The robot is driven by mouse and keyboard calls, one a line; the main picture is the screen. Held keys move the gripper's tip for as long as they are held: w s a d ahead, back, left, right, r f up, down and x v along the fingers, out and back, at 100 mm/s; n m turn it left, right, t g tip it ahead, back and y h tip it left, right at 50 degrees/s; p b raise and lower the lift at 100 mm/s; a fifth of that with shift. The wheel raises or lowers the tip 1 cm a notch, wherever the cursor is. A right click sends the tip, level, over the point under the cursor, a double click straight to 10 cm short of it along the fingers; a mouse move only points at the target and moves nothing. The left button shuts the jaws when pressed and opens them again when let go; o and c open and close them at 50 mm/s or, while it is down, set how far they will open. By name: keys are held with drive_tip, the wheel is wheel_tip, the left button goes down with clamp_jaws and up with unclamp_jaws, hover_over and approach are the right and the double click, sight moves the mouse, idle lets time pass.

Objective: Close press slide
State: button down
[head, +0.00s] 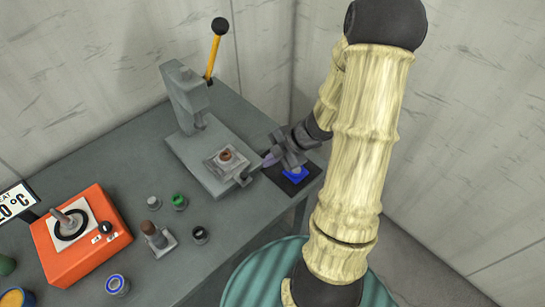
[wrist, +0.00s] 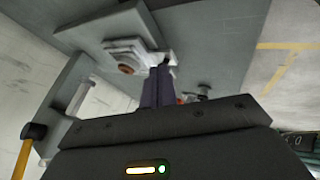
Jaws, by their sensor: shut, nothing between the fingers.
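The grey press (head: 195,120) stands at the back of the bench, with a yellow lever and black knob raised. Its slide (head: 213,163), a light square plate with a brown round piece on it, sits on the press base in front of the column. A small grey tab shows at the slide's front right. My gripper (head: 268,159) is shut and empty, its purple fingers just right of the slide. In the wrist view the slide (wrist: 122,50) lies just beyond the fingertips (wrist: 160,70); whether they touch it I cannot tell.
A blue piece on a black mat (head: 273,178) lies under my gripper. An orange heater (head: 60,262) stands at front left. Several small pots, including a green one (head: 179,201), a dark one (head: 200,235) and a blue-rimmed one (head: 116,285), stand on the bench (head: 110,170). Walls close off the back.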

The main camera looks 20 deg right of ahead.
sight(242, 165)
drive_tip(key=b+x, duration=0.2)
drive_tip(key=x, duration=0.4)
drive_tip(key=shift+a+f, duration=0.1)
drive_tip(key=shift+f, duration=0.2)
drive_tip(key=w, duration=0.1)
drive_tip(key=p, duration=0.1)
drive_tip(key=w, duration=0.1)
drive_tip(key=shift+w+a+r+p, duration=0.3)
drive_tip(key=shift+w+a+r, duration=0.05)
drive_tip(key=shift+a, duration=0.05)
drive_tip(key=shift+w+a+f, duration=0.1)
drive_tip(key=shift+w+a, duration=0.05)
drive_tip(key=shift+w, duration=0.45)
drive_tip(key=shift+w, duration=0.1)
